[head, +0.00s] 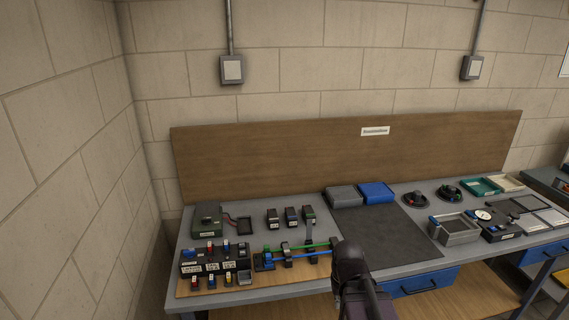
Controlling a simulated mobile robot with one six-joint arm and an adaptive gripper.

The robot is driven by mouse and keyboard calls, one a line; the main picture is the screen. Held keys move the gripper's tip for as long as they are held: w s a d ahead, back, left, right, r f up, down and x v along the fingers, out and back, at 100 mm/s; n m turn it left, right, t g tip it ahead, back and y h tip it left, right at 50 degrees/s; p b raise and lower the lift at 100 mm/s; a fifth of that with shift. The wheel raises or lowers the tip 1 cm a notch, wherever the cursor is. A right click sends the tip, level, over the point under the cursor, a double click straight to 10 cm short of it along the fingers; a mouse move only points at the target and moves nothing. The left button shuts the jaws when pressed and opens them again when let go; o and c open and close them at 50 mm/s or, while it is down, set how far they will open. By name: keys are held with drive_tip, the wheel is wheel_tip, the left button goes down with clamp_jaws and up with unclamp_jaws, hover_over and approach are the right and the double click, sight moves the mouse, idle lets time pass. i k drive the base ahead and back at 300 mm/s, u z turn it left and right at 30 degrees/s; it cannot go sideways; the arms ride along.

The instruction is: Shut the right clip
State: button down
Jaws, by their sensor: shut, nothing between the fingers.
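The tube chassis lies on a wooden board at the left-centre of the bench in the head view. A green tube (303,247) and a blue tube (300,256) run across it from a blue fitting (266,258) at the left. A dark clip (286,250) sits around the middle of the tubes. A grey upright piece (310,232) stands farther right and looks like the raised part of the right clip. My gripper (340,244) is shut and empty at the right end of the tubes. My dark wrist hides that end, and contact cannot be told.
A rack of labelled switches (215,260) stands left of the chassis. Several small black modules (290,216) stand behind it. A dark mat (395,238) lies clear to the right. Grey (344,196) and blue (377,192) trays stand at the back, before a wooden backboard (300,160).

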sight(308, 225)
drive_tip(key=z, duration=0.95)
drive_tip(key=i, duration=0.5)
drive_tip(key=u, duration=1.2)
